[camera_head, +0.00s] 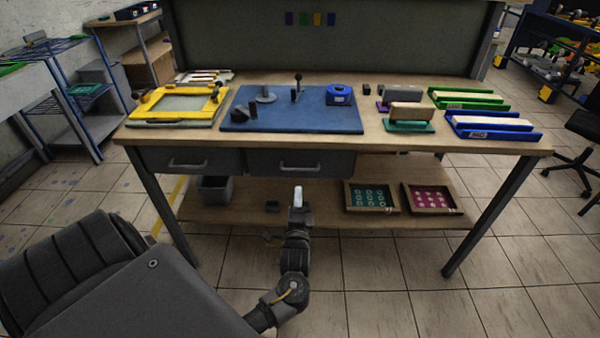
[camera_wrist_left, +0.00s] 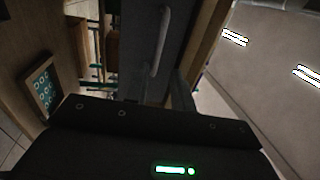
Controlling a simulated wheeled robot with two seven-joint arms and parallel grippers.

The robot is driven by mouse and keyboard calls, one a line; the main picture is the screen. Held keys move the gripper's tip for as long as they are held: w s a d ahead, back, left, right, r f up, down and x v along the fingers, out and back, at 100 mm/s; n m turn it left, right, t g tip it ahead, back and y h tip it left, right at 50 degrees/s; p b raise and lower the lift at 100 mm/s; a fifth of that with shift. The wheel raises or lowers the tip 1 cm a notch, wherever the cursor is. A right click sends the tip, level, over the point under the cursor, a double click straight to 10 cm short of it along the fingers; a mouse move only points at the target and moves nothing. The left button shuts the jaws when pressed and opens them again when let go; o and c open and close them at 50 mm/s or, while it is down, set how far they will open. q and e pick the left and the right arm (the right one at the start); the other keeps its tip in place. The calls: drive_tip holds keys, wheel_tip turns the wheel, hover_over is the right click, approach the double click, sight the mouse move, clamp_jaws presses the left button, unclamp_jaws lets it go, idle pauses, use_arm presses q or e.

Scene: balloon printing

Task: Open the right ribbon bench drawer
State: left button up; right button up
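The right ribbon bench drawer (camera_head: 335,163) is a dark grey front under the tabletop, with a pale bar handle (camera_head: 300,168). It looks shut, level with the left drawer (camera_head: 215,161). My left gripper (camera_head: 298,196) is in front of and just below the handle, apparently apart from it. In the left wrist view, turned sideways, the drawer front (camera_wrist_left: 145,60) and its handle (camera_wrist_left: 161,40) lie ahead of the dark gripper body. The fingers are too dark and narrow to read their opening. My right gripper is in neither view.
The workbench (camera_head: 390,146) holds a yellow frame (camera_head: 180,102), a blue mat (camera_head: 262,120) and several ribbon holders. Its lower shelf (camera_head: 240,214) carries a grey bin (camera_head: 214,190) and two stamp trays (camera_head: 371,197). Dark bench legs stand at both sides.

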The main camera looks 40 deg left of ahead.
sight(300, 170)
use_arm(q)
drive_tip(key=x, duration=1)
drive_tip(key=shift+w+a, duration=0.2)
drive_tip(key=shift+w, duration=0.15)
drive_tip(key=shift+c, duration=0.5)
clamp_jaws()
